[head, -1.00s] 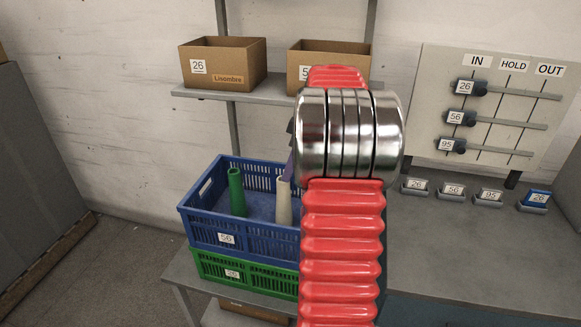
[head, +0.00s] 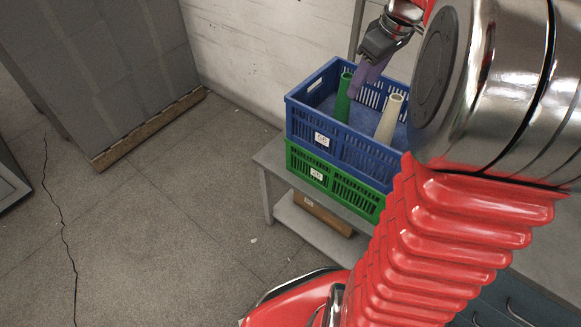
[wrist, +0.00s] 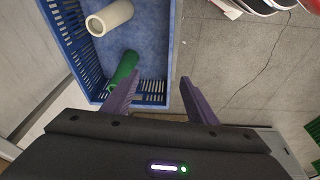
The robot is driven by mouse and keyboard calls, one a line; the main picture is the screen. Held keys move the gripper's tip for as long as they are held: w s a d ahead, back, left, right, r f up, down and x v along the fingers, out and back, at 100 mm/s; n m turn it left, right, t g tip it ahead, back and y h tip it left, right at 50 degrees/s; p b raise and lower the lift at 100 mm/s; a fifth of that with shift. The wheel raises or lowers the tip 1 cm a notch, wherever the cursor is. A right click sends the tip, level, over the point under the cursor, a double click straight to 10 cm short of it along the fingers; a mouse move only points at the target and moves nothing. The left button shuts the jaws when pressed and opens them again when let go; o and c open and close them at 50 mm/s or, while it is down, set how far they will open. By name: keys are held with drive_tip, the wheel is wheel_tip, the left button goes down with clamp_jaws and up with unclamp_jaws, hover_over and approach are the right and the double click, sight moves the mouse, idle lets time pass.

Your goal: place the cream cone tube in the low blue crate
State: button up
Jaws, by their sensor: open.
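The cream cone tube (head: 389,118) stands in the blue crate (head: 322,140), in its right part, leaning slightly. In the wrist view the cream tube (wrist: 109,18) shows inside the crate's blue wall (wrist: 62,45). A green cone tube (head: 343,97) stands in the same crate, to the left. My gripper (head: 362,82) has purple fingers and is over the back of the crate, near the green tube. In the wrist view the fingers (wrist: 161,92) are spread apart with nothing between them, one overlapping the crate's edge and the green tube.
The blue crate sits on a green crate (head: 335,182) on a grey bench (head: 272,160). A cardboard box (head: 322,213) lies on the shelf below. The floor between is clear.

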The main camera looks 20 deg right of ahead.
drive_tip(key=s+a+r+m, duration=0.1)
drive_tip(key=s+a, duration=0.2)
drive_tip(key=a, duration=0.5)
drive_tip(key=s+a+r+m, duration=0.1)
drive_tip(key=s+a, duration=0.1)
drive_tip(key=a, duration=0.5)
drive_tip(key=s+a+f+m+t, duration=0.2)
drive_tip(key=s+a+f, duration=0.2)
drive_tip(key=s+a, duration=0.6)
drive_tip(key=shift+s+a+f+t+h, duration=0.25)
drive_tip(key=shift+s+a+t+h, duration=0.1)
drive_tip(key=shift+a, duration=0.3)
